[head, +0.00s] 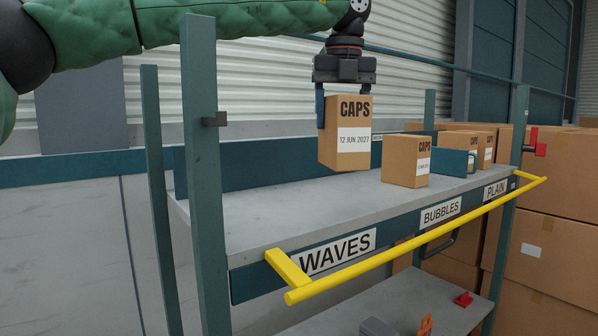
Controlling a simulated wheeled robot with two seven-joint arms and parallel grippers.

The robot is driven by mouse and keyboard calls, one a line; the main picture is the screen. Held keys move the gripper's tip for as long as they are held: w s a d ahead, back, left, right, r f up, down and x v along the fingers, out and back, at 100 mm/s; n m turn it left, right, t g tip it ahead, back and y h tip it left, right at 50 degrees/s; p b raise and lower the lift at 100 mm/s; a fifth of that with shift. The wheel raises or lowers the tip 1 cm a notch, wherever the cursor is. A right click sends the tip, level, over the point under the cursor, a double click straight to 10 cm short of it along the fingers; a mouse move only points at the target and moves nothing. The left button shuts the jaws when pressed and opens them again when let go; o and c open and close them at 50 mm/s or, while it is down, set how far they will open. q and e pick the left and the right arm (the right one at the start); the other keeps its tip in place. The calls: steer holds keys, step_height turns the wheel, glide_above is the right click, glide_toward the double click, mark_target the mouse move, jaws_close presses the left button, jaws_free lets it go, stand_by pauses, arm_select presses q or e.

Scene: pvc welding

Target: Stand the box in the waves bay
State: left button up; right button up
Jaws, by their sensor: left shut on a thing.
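My left gripper (343,95) comes down from above and is shut on a cardboard box (345,160) marked CAPS with a white label dated 12 JUN 2027. The box hangs upright in the air over the shelf. The WAVES label (338,251) is on the shelf's front edge at the left. The grey shelf surface (270,215) behind that label is bare. My right gripper is not in view.
Another CAPS box (407,162) stands on the shelf behind the BUBBLES label (440,213). A teal divider (453,162) and more boxes (470,142) are further right, near the PLAIN label (495,189). A yellow rail (420,241) runs along the front. A teal post (203,170) stands at the left.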

arm_select(q)
steer(key=w+a+f+b, duration=0.1)
steer(key=a+f, duration=0.6)
steer(key=f, duration=0.1)
steer(key=shift+w+a+f, duration=0.25)
steer(key=shift+w+a, duration=0.05)
steer(key=shift+w, duration=0.1)
steer(key=shift+b, duration=0.4)
steer(key=shift+f, duration=0.1)
steer(key=o, duration=1.5)
